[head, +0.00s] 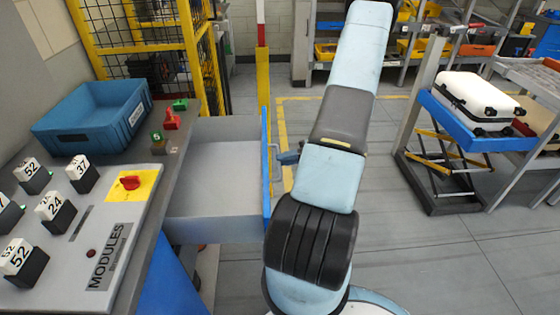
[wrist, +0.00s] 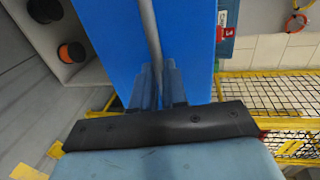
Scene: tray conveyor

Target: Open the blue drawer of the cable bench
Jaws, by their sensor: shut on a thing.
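The blue drawer (head: 266,185) of the cable bench stands pulled out from the bench side, its grey inside (head: 215,165) showing and looking empty. Its blue front also fills the middle of the wrist view (wrist: 195,60). A grey bar handle (head: 274,160) is on the front's outer face. My gripper (head: 288,158) is at this handle. In the wrist view my gripper (wrist: 157,88) has its two fingers shut on the handle bar (wrist: 149,30), one on each side. My arm hides part of the floor in front of the drawer.
The bench top (head: 185,150) carries a blue bin (head: 85,135), small red and green pieces and a panel with numbered blocks. Two spools (wrist: 72,52) show beside the drawer front in the wrist view. A white suitcase (head: 475,98) lies on a blue lift at right. Floor between is clear.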

